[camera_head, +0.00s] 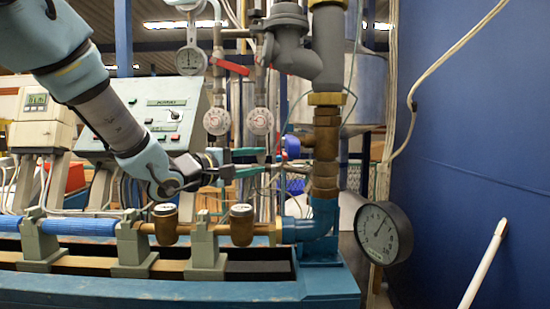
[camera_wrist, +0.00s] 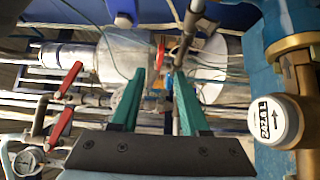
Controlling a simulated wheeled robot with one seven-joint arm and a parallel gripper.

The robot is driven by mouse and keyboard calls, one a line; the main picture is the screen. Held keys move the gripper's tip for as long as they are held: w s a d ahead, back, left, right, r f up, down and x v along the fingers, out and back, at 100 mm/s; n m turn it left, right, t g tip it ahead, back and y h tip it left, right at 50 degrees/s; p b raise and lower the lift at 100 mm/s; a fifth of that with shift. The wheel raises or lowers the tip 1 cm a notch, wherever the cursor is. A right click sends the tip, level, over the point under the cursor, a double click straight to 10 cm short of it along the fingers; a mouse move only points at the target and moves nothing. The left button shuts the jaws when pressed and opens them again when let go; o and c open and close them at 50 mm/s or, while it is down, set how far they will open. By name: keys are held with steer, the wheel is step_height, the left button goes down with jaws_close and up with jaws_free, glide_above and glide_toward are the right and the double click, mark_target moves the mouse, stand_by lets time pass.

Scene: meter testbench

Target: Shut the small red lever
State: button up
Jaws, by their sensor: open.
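A small red lever (camera_wrist: 160,52) shows in the wrist view just beyond my fingertips, roughly in line with the gap between them. In the head view, a small patch of red (camera_head: 282,155) shows beside the blue valve part, just right of my fingertips; I cannot tell for sure that it is the same lever. My gripper (camera_head: 264,160) has green fingers and is open and empty. It also shows in the wrist view (camera_wrist: 160,75), with both fingers apart and no visible contact. A larger red lever (camera_head: 231,67) sits higher on the pipes in the head view.
Two long red levers (camera_wrist: 70,78) (camera_wrist: 61,125) lie left in the wrist view. A thick vertical pipe (camera_head: 326,140) stands right of my gripper. Brass water meters (camera_head: 242,225) sit below. A large round gauge (camera_head: 383,233) and blue wall (camera_head: 470,150) are at right.

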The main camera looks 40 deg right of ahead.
steer(key=w+d+p, duration=0.1)
steer(key=d, duration=0.8)
steer(key=shift+d, duration=0.4)
steer(key=shift+c, duration=0.3)
jaws_close()
steer(key=shift+f, duration=0.1)
stand_by(0.5)
